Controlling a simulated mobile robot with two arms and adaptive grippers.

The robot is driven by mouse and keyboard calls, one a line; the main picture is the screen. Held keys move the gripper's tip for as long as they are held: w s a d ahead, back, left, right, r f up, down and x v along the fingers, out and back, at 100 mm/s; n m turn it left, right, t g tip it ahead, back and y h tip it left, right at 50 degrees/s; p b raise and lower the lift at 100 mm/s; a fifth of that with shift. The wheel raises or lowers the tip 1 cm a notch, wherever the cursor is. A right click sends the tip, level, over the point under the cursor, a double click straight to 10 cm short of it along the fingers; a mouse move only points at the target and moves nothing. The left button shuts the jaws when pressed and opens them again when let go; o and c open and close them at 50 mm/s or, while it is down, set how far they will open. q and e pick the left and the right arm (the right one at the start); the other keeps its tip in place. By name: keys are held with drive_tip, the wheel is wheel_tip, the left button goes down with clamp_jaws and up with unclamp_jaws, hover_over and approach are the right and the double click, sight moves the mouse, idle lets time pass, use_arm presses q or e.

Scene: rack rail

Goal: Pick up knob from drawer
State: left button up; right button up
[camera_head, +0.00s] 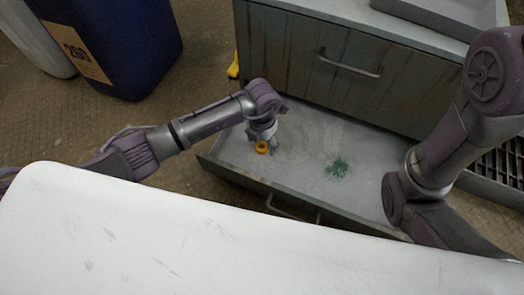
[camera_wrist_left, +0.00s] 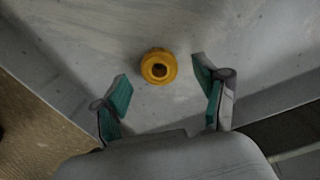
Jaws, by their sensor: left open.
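A small yellow-orange knob (camera_head: 262,147) lies on the floor of the open grey drawer (camera_head: 306,142), near the drawer's left end.
The cabinet has a closed upper drawer with a metal handle (camera_head: 350,67). A blue bin (camera_head: 118,42) stands at the upper left. The drawer's walls surround the knob; its middle floor is free.

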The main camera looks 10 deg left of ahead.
use_arm(q)
drive_tip(key=shift+f, duration=0.85)
drive_tip(key=shift+r, duration=0.1)
drive_tip(key=c, duration=1.2)
drive_tip(key=shift+c, duration=0.2)
drive_tip(key=shift+r, duration=0.1)
